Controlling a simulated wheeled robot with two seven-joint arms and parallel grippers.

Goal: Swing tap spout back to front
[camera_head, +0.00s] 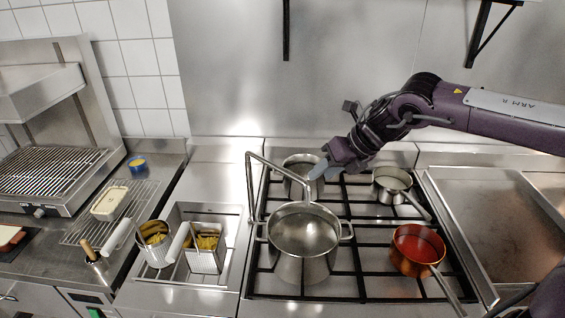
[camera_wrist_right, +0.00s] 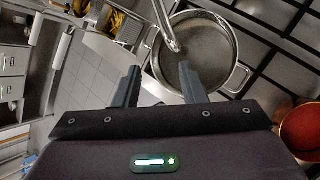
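The tap spout (camera_head: 278,168) is a bent metal pipe on an upright at the left of the stove. Its outlet end hangs over the large front pot (camera_head: 304,235). In the right wrist view the spout (camera_wrist_right: 168,28) reaches over the same pot (camera_wrist_right: 205,48). My right gripper (camera_head: 320,171) is just right of and behind the spout's outlet end. In the wrist view the fingers of my right gripper (camera_wrist_right: 160,82) are apart with nothing between them, and the spout lies beyond their tips. I cannot tell whether they touch. My left gripper is not in view.
A steel pot (camera_head: 300,163) stands behind the front pot, close to my right gripper. A saucepan (camera_head: 391,183) and a copper pan (camera_head: 418,246) stand on the right burners. Fryer baskets (camera_head: 205,252) lie to the left.

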